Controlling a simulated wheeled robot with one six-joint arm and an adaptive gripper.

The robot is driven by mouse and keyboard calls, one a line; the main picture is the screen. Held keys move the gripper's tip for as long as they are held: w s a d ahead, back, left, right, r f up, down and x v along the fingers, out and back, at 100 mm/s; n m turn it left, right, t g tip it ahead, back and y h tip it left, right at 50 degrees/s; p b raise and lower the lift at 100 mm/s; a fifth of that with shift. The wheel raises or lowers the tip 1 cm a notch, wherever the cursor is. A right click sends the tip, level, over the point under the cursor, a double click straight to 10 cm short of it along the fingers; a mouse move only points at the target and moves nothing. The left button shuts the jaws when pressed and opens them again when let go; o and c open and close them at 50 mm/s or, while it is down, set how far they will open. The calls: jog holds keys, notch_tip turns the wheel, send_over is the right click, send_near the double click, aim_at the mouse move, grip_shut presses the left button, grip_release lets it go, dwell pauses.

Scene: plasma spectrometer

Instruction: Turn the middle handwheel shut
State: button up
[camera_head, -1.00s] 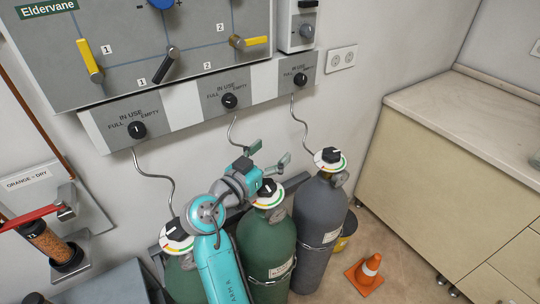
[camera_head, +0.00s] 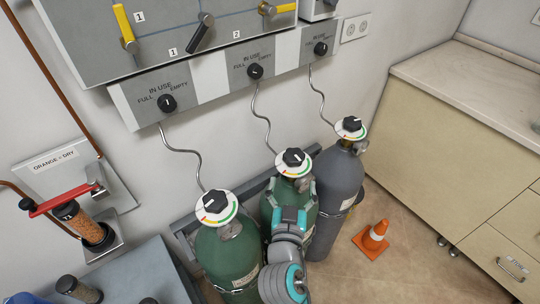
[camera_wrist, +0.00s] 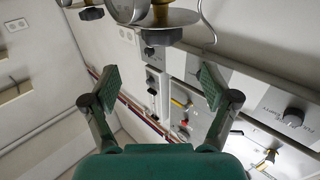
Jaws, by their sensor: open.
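The middle handwheel (camera_head: 293,157) is a black knob with a white mark on a white dial, on top of the middle green cylinder (camera_head: 268,205). My gripper (camera_head: 290,214) is in front of that cylinder, below the dial in the head view. In the wrist view, my gripper (camera_wrist: 160,80) has its two fingers spread wide with nothing between them. That view looks upside down, and the black handwheel (camera_wrist: 162,37) hangs under its dial plate at the top, beyond the fingertips. My gripper and arm hide part of the cylinder.
A green cylinder (camera_head: 232,258) with its own handwheel (camera_head: 215,201) stands left, and a grey cylinder (camera_head: 340,185) with a handwheel (camera_head: 350,123) stands right. A wall panel (camera_head: 210,82) with selector knobs is behind. An orange cone (camera_head: 372,238) is on the floor at right.

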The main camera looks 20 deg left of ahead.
aim_at(293, 163)
jog(key=w, duration=0.3)
jog(key=w+a, duration=0.1)
jog(key=w, duration=0.6)
jog(key=shift+w+a, duration=0.2)
jog(key=shift+a, duration=0.2)
jog(key=c, duration=1.2)
